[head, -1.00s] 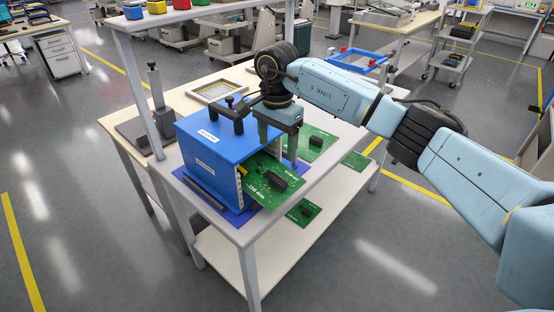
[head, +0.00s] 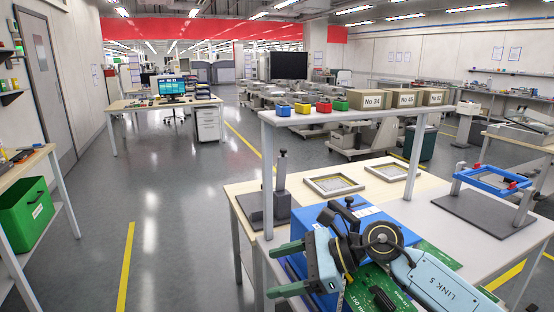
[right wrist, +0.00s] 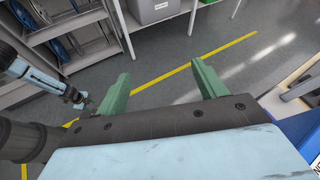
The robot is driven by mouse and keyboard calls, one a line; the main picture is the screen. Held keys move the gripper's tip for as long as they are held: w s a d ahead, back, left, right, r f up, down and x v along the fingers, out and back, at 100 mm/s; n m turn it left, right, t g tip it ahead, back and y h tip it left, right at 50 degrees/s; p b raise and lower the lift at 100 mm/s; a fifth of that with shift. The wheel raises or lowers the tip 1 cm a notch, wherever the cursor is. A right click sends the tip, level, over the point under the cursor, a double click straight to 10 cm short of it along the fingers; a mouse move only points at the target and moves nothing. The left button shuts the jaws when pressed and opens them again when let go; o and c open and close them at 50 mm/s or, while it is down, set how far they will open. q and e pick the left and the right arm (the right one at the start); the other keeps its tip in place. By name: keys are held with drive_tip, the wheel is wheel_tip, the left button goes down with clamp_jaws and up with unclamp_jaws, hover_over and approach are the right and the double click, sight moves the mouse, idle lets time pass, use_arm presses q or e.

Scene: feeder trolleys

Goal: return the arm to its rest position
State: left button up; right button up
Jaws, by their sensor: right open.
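My right gripper (head: 274,270) is in the head view at the lower middle, in front of and above the blue box (head: 398,230). Its two green fingers point left and stand apart, with nothing between them. The right wrist view also shows this gripper (right wrist: 160,70) open and empty, with grey floor beyond the fingers. My right arm comes in from the lower right and hides much of the box and part of the green circuit board (head: 437,256). A small light-blue arm end (right wrist: 75,96), seemingly my left one, shows in the right wrist view; its jaws are too small to judge.
The white table (head: 480,235) carries the box and boards. A shelf (head: 350,116) with small coloured bins stands above it on posts. A black upright stand (head: 282,175) is at left. Open floor (head: 180,220) lies left, with a green crate (head: 28,215) at far left.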

wheel_tip(320, 180, up, 5)
drive_tip(key=s+a+m+t+y, duration=0.2)
drive_tip(key=a+m+t+y, duration=0.1)
drive_tip(key=m+y, duration=0.25)
drive_tip(key=w+d+m+t+h, duration=0.2)
drive_tip(key=d+m+t+h, duration=0.65)
drive_tip(key=m+t, duration=1.05)
drive_tip(key=s+d+f+m+g+h, duration=0.35)
drive_tip(key=d+f+m+h, duration=0.2)
drive_tip(key=m, duration=0.45)
drive_tip(key=s+d+f+m+g+h, duration=0.2)
drive_tip(key=d+f+m+g+h, duration=0.4)
drive_tip(key=m, duration=0.4)
drive_tip(key=s+d+f+m+g, duration=0.1)
drive_tip(key=s+f+m+g, duration=0.2)
drive_tip(key=s+f, duration=0.3)
drive_tip(key=s+d+f+m+g+y, duration=0.1)
drive_tip(key=s+f+m+g, duration=0.25)
drive_tip(key=s, duration=0.55)
drive_tip(key=s+d+f+m+g, duration=0.2)
drive_tip(key=s+f+g, duration=0.2)
drive_tip(key=s, duration=0.3)
wheel_tip(320, 180, down, 24)
drive_tip(key=s+g, duration=0.1)
drive_tip(key=s, duration=0.1)
drive_tip(key=s+d+f+g, duration=0.1)
drive_tip(key=s+d+f, duration=0.2)
drive_tip(key=s+f, duration=1.3)
drive_tip(key=shift+s+n, duration=0.4)
drive_tip(key=shift+s, duration=0.1)
